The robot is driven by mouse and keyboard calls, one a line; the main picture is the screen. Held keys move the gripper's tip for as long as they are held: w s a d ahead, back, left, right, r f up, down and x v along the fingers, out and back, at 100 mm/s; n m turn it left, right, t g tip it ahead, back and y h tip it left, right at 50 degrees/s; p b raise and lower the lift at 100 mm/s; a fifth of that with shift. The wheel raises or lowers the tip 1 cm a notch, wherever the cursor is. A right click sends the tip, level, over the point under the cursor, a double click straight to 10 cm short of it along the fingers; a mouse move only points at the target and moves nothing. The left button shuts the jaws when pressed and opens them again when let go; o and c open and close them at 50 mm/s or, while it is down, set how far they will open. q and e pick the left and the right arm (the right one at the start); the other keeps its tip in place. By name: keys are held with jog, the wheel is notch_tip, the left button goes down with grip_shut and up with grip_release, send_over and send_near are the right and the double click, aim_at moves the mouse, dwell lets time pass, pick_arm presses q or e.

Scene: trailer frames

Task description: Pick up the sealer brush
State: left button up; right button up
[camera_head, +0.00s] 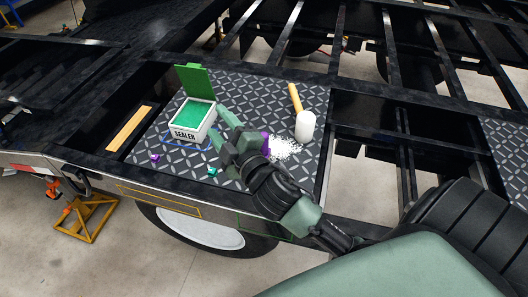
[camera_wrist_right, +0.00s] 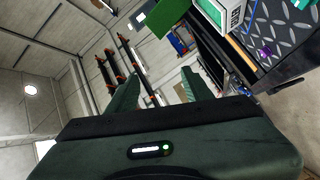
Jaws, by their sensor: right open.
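A white cylindrical head (camera_head: 306,125) with a yellow handle (camera_head: 295,98), which looks like the sealer brush, rests on the right part of the diamond-plate deck (camera_head: 250,88). My right gripper (camera_head: 226,130) is above the deck, left of the brush and just right of the sealer box (camera_head: 184,132). Its fingers point away from the brush. It is open; in the right wrist view the two fingers (camera_wrist_right: 158,88) stand apart with nothing between them. The brush does not show in that view. My left gripper is not in view.
The sealer box has a raised green lid (camera_head: 194,79) and green contents. White granules (camera_head: 285,150) and a purple object (camera_head: 265,144), partly hidden by my gripper, lie near the brush. Small purple (camera_head: 155,157) and teal (camera_head: 212,171) pieces lie at the deck's front. Open frame gaps flank the deck.

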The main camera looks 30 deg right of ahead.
jog(key=w+a+r+n+g+y, duration=0.1)
jog(key=a+r+n+y, duration=0.4)
jog(key=a+n+y, duration=0.45)
jog(key=a+r+n+g+y, duration=0.2)
jog(key=a+r+n+y, duration=0.4)
jog(key=n, duration=0.7)
jog(key=n+g+h, duration=1.5)
jog(key=n+h, duration=0.1)
jog(key=n, duration=0.2)
send_over(264, 149)
jog(key=w, duration=0.2)
jog(key=shift+y, duration=0.25)
jog(key=f, duration=1.8)
jog(key=shift+d+f, duration=0.1)
jog(key=shift+d, duration=0.1)
jog(key=shift+f+p, duration=0.5)
jog(key=shift+f, duration=0.4)
jog(key=f+p, duration=0.1)
jog(key=f, duration=0.2)
jog(key=s+f+p, duration=0.1)
jog(key=shift+d+f+p, duration=0.15)
jog(key=shift+d+p, duration=0.1)
jog(key=shift+p, duration=0.05)
jog(key=shift+w+f, duration=0.1)
jog(key=shift+f, duration=0.55)
